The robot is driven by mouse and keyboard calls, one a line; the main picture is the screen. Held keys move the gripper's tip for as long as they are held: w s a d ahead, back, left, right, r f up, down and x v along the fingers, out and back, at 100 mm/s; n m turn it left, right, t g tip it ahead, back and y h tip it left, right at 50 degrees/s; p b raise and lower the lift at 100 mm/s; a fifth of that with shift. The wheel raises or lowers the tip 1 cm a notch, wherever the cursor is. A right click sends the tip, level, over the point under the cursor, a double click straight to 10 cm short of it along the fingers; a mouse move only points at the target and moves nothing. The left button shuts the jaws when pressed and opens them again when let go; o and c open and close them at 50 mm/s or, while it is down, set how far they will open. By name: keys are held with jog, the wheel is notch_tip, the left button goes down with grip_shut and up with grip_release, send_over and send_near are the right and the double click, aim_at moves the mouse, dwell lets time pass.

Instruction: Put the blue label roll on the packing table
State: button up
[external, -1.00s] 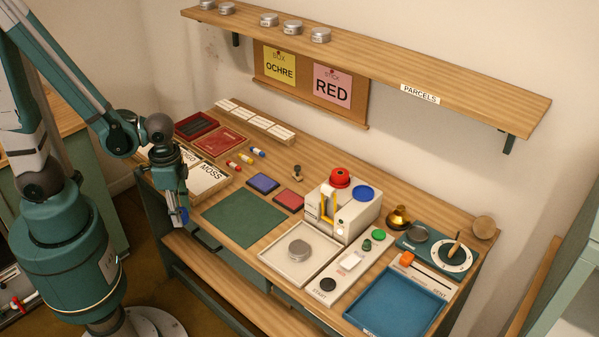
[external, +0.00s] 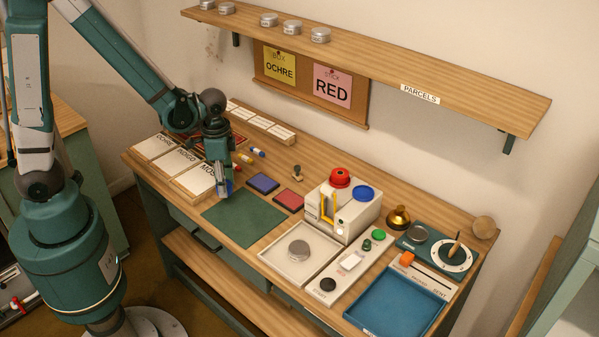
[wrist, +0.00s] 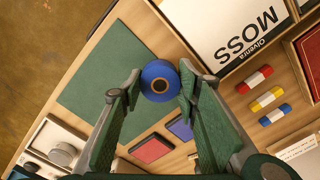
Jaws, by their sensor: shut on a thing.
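The blue label roll (wrist: 159,76) is a blue ring with a brown core, between the fingertips of my gripper (wrist: 158,88) in the wrist view. My gripper (external: 224,194) is shut on it. In the external view only a bit of the blue roll (external: 228,187) shows behind the fingers. My gripper points down above the wooden table (external: 268,236), by the back left part of the green mat (external: 246,222). I cannot tell whether the roll touches the surface. No sign marks which surface is the packing table.
White cards in trays (external: 188,165) lie left of my gripper. Blue and red pads (external: 263,183) lie to its right. Much of the mat is bare.

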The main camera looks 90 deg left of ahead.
jog(key=p, duration=0.2)
send_over(277, 167)
jog(key=shift+s+d, duration=0.45)
jog(key=shift+w+a, duration=0.4)
jog(key=shift+a, duration=0.05)
jog(key=shift+f+b, duration=0.3)
jog(key=shift+f, duration=1.45)
jog(key=shift+f, duration=0.2)
jog(key=o, duration=0.9)
jog(key=shift+o, duration=0.2)
jog(key=shift+r, duration=0.2)
notch_tip(277, 167, up, 8)
jog(key=shift+f+p, duration=0.2)
jog(key=shift+p, duration=0.25)
